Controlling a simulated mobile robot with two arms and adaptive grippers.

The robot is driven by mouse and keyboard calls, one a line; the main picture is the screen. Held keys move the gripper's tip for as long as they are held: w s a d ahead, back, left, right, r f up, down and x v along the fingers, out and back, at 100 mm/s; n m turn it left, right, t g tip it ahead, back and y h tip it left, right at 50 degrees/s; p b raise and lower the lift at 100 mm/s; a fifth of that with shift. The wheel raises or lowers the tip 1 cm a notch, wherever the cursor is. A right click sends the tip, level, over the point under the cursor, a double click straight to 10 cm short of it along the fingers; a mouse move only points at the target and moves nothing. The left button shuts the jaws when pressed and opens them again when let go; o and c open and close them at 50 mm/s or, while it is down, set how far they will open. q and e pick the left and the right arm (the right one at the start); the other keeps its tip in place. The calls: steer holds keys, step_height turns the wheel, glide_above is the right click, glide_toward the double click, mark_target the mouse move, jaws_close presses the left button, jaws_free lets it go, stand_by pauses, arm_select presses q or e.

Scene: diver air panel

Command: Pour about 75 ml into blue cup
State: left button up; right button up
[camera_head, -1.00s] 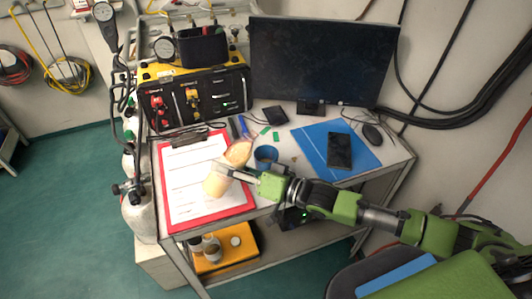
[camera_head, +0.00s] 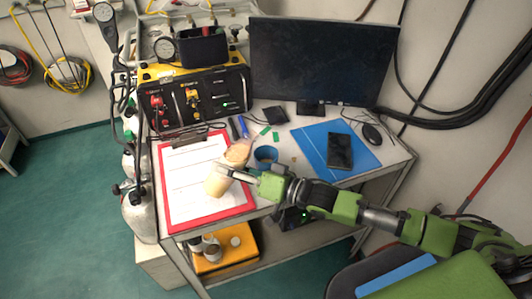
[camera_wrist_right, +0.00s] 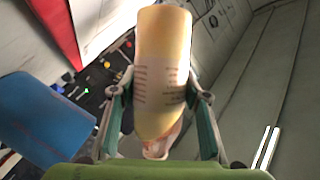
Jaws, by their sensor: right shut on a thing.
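My right gripper (camera_head: 238,173) is shut on a cream-yellow bottle (camera_head: 217,183) and holds it tilted over the clipboard's right side. In the right wrist view, the bottle (camera_wrist_right: 162,70) lies between the two fingers (camera_wrist_right: 160,115), its wide end at the top and its narrower pinkish end at the bottom. A tan shape (camera_head: 238,152) beyond the fingers seems to be part of the bottle, but I cannot tell surely. The blue cup (camera_head: 265,157) stands on the table just right of it. The cup also shows in the wrist view (camera_wrist_right: 40,115). Its inside level is not visible. My left gripper is out of view.
A red clipboard (camera_head: 168,195) with paper lies at the left. A blue folder (camera_head: 312,146) with a black phone (camera_head: 340,150) lies at the right, near a mouse (camera_head: 372,133). A monitor (camera_head: 322,60) and the air panel (camera_head: 195,97) stand behind. Small green pieces lie behind the cup.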

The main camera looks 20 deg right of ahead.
steer(key=shift+d+r+p, duration=0.1)
steer(key=shift+r+p, duration=0.2)
steer(key=shift+r, duration=0.05)
steer(key=n+h+p, duration=0.1)
steer(key=p, duration=0.2)
steer(key=n+h+p, duration=0.1)
steer(key=n+p, duration=0.1)
steer(key=p, duration=0.1)
steer(key=n+g+h+p, duration=0.1)
steer(key=p, duration=0.2)
steer(key=shift+w+d+r+n, duration=0.15)
steer(key=shift+d+r+n, duration=0.15)
steer(key=shift+r, duration=0.1)
steer(key=shift+d+f+n+h+p, duration=0.15)
steer(key=shift+n+h+p, duration=0.3)
steer(key=shift+p, duration=0.5)
steer(key=shift+w+d+f+n+h+p, duration=0.15)
steer(key=shift+f+n+h+p, duration=0.1)
steer(key=shift+f+n+p, duration=0.2)
